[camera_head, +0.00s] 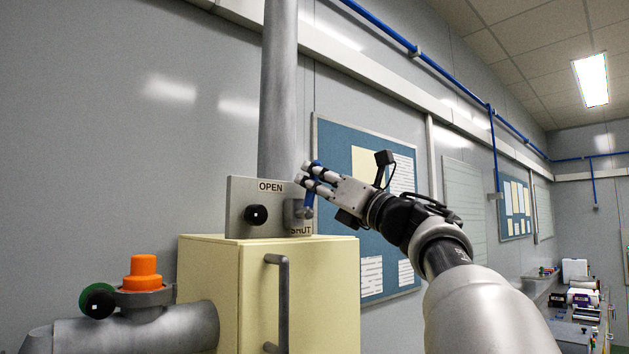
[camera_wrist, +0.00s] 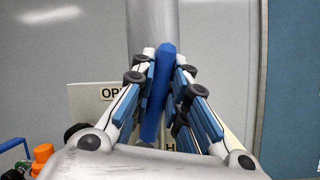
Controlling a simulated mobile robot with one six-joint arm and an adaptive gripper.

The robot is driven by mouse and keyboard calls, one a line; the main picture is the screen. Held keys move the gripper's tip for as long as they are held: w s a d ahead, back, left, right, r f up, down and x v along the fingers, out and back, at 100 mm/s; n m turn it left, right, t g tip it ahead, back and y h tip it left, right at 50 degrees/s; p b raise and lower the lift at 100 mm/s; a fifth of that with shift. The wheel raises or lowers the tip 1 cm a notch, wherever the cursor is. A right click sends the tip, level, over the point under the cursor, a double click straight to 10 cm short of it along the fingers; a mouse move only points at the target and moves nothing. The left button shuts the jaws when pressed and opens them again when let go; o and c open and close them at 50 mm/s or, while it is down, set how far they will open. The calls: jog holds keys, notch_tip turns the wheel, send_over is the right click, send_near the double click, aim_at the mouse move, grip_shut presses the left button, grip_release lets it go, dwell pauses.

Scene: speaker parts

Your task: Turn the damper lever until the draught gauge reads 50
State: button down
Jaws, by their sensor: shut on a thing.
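The damper lever is a blue bar (camera_wrist: 157,95) standing slightly tilted between my fingers in the wrist view. In the head view its lower part (camera_head: 309,200) shows below my gripper (camera_head: 304,172), in front of the grey plate (camera_head: 236,212) marked OPEN and SHUT. My gripper (camera_wrist: 160,85) is shut on the lever, with blue finger pads on both sides of it. The SHUT label is partly covered by the lever's grey mount (camera_head: 297,218). I cannot make out a draught gauge or its reading in either view.
A cream cabinet (camera_head: 217,285) with a grey handle (camera_head: 283,305) stands below the plate. A grey flue pipe (camera_head: 279,90) rises behind it. A black knob (camera_head: 256,215) is on the plate.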

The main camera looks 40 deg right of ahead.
jog(key=c, duration=1.5)
grip_release()
jog(key=shift+c, duration=0.2)
jog(key=shift+s, duration=0.1)
jog(key=v, duration=1.2)
